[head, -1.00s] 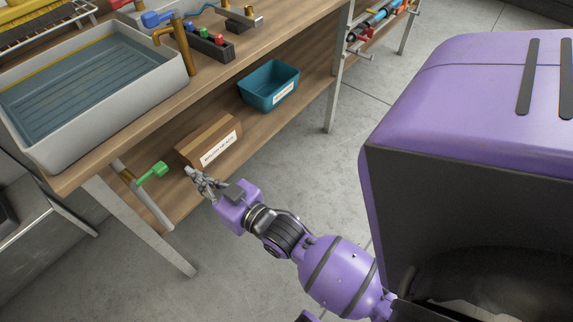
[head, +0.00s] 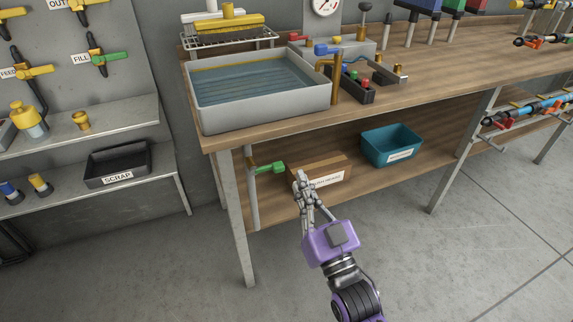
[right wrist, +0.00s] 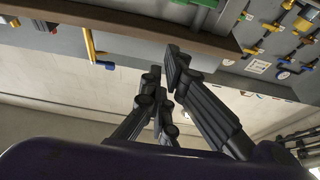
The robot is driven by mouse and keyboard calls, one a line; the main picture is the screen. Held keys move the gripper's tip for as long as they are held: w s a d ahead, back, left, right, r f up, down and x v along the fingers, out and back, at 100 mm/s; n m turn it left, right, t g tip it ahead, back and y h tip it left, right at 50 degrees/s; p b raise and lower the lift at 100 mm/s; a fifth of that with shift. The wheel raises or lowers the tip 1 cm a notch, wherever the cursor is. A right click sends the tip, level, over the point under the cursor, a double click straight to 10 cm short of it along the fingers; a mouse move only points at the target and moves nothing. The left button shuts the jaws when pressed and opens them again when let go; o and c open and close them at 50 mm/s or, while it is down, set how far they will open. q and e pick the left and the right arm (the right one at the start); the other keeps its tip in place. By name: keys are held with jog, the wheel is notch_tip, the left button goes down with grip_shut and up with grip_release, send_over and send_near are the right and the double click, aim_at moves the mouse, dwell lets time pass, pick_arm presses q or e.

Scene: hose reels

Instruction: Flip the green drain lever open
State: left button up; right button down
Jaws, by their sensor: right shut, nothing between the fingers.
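The green drain lever (head: 268,168) is on the pipe under the basin, below the bench top. Its handle points right, across the pipe. My right gripper (head: 301,178) is shut and empty. In the head view it shows to the right of the lever, in front of a brown box, apart from the lever. Its fingers (right wrist: 165,78) also show in the right wrist view. A green part (right wrist: 207,4) shows at the top edge there; I cannot tell whether it is the lever. My left gripper is not in view.
The grey basin (head: 215,120) of water stands on the wooden bench. A labelled brown box (head: 318,168) and a teal bin (head: 391,146) sit on the lower shelf. A metal bench leg (head: 238,220) stands left of the pipe. The floor in front is clear.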

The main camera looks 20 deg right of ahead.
notch_tip(320, 180, up, 3)
send_over(267, 170)
jog(key=s+d, duration=0.4)
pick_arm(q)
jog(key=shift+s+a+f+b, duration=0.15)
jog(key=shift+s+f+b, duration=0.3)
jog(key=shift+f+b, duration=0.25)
pick_arm(e)
notch_tip(267, 170, down, 4)
jog(key=shift+w+r, duration=0.1)
jog(key=shift+w, duration=0.05)
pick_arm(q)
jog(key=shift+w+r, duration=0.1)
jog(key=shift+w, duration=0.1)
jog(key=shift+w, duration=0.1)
